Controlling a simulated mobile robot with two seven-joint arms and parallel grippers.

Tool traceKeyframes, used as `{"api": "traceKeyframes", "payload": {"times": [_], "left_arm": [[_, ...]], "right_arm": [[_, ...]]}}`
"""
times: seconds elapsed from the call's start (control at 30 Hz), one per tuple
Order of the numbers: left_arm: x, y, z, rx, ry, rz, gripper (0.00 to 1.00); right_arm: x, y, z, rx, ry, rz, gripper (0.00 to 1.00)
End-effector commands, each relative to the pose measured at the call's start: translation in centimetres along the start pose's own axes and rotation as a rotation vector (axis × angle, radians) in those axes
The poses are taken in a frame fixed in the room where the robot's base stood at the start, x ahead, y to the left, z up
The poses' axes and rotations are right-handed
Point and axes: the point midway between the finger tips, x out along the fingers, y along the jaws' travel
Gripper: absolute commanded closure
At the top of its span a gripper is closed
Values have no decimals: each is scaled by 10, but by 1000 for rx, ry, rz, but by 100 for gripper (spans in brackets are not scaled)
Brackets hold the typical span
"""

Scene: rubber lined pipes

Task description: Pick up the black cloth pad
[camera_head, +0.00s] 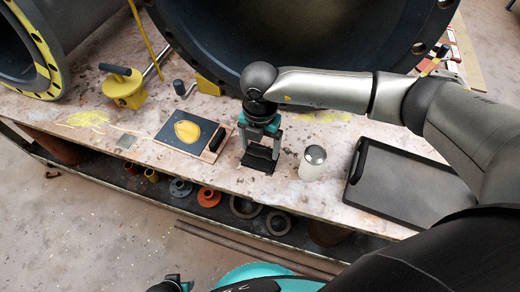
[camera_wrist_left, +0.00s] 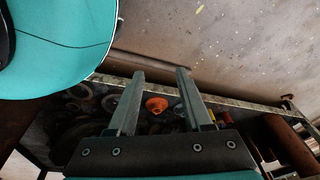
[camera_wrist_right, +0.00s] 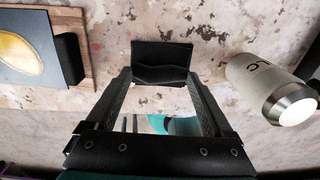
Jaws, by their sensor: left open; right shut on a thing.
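The black cloth pad (camera_head: 258,158) is on the pale, stained bench top, under my right gripper (camera_head: 260,150). In the right wrist view the folded black pad (camera_wrist_right: 161,58) spans the space between the two fingertips of my right gripper (camera_wrist_right: 158,76), which is shut on it. I cannot tell whether the pad is clear of the bench. My left gripper (camera_wrist_left: 157,74) is open and empty in the left wrist view, away from the pad, with the floor and the lower shelf behind it.
A dark board with a yellow patch (camera_head: 187,130) lies left of the pad. A pale cylinder with a metal cap (camera_head: 312,165) stands to the right, then a dark tray (camera_head: 405,185). Large flanged pipes (camera_head: 300,50) stand behind. Rings and flanges (camera_head: 208,196) lie on the lower shelf.

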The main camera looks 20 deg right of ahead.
Motion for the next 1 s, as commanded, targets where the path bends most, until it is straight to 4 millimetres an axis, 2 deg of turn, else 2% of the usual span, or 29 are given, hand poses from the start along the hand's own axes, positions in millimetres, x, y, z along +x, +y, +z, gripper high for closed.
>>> {"api": "traceKeyframes", "payload": {"times": [0.23,0.43,0.87,1.0], "left_arm": [[-1,0,2,0,5,0,50],[7,-10,18,4,-3,-12,50],[9,-34,74,9,-14,-39,50],[-1,-28,82,10,-23,-30,50]], "right_arm": [[-9,0,0,1,0,0,69],[-33,0,0,0,-1,2,69],[-120,1,1,0,-2,4,69],[-158,1,1,0,-3,4,69]]}}
